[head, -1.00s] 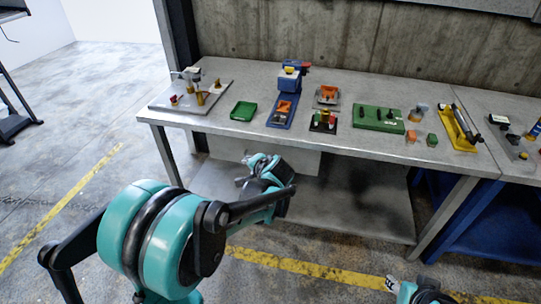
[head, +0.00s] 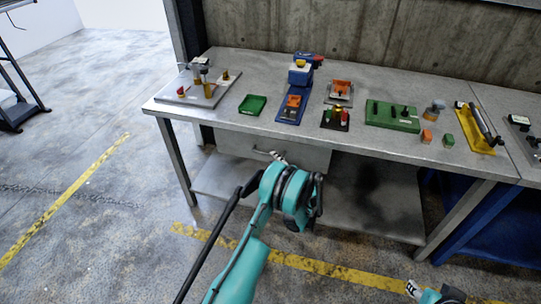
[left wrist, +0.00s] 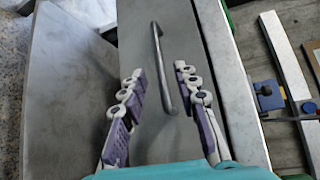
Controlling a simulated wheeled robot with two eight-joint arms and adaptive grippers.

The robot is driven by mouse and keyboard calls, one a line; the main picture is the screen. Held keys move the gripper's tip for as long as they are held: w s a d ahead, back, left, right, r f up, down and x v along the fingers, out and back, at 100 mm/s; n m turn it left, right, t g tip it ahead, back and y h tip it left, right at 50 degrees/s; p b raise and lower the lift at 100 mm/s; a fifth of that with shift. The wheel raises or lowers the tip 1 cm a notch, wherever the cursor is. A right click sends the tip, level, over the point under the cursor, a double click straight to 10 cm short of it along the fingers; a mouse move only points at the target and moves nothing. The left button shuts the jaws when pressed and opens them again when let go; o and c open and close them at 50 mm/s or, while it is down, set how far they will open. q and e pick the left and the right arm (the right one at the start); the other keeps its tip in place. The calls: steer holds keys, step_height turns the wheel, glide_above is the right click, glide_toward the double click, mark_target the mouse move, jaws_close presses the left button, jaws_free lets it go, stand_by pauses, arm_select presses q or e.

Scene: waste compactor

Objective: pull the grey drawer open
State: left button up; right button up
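The grey drawer (head: 310,158) sits under the front edge of the workbench and looks shut. Its front also fills the middle of the left wrist view (left wrist: 190,30). Its bar handle (left wrist: 158,50) shows there, with its lower part between the fingers of my left gripper (left wrist: 160,75). That gripper is open, one finger on each side of the bar, with gaps on both sides. In the head view my left gripper (head: 279,160) is at the handle, partly hidden by my arm. My right gripper (head: 412,289) is low at the bottom right, too small to read.
The workbench top (head: 225,62) carries a green tray (head: 252,105), a blue fixture (head: 293,108), a green block (head: 391,116) and a yellow stand (head: 474,130). A lower shelf (head: 375,210) lies below the drawer. The floor in front is open.

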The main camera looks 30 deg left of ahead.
arm_select(q)
steer(key=b+x, duration=0.1)
steer(key=x, duration=0.4)
steer(key=shift+w+a+f, duration=0.1)
steer(key=shift+w+a, duration=0.1)
steer(key=shift+a, duration=0.1)
jaws_close()
